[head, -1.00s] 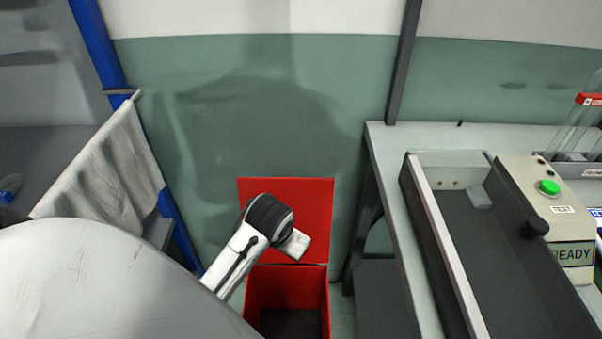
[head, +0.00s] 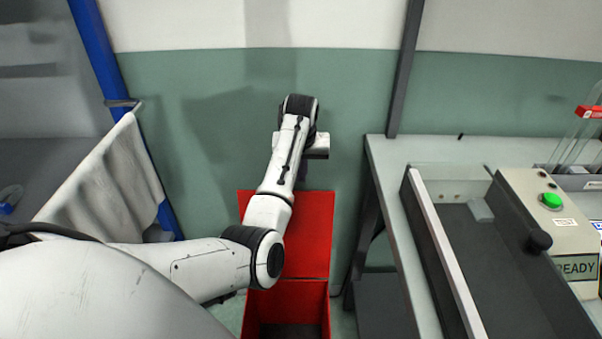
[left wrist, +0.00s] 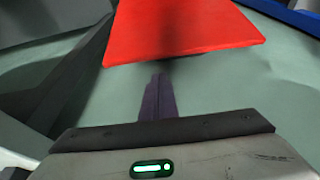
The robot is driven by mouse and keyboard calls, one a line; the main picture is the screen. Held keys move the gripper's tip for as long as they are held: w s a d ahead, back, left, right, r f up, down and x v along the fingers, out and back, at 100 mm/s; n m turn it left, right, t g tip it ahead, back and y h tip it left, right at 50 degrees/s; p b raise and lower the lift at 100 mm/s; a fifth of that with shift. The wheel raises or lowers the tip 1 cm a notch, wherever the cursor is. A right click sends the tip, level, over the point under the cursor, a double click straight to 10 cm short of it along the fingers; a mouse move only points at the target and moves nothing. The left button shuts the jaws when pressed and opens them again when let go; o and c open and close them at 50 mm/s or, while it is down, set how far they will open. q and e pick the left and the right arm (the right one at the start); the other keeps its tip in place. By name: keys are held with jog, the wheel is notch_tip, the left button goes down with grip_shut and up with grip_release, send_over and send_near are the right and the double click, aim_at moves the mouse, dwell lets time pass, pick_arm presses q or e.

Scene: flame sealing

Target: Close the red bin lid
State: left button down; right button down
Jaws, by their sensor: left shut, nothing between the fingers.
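The red bin (head: 315,300) stands on the floor, open at the top. Its red lid (head: 312,235) is raised upright at the bin's far side, toward the green wall. My left arm crosses in front of part of the lid. My left gripper (head: 303,178) is shut and empty, pointing down by the lid's top edge; its fingers are dark and small here. In the left wrist view the shut fingers (left wrist: 158,85) end just short of the edge of the red lid (left wrist: 185,30). I cannot tell whether they touch it. My right gripper is not in view.
A pale workbench (head: 390,180) stands to the right, with a dark tray (head: 490,260) and a control box with a green button (head: 551,201). A blue post (head: 98,65) and a hanging cloth (head: 105,180) are at left. The green wall is close behind the bin.

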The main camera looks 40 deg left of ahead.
pick_arm(q)
jog(key=b+x, duration=0.1)
jog(key=x, duration=0.5)
jog(key=shift+w+a+f, duration=0.15)
jog(key=shift+f, duration=0.2)
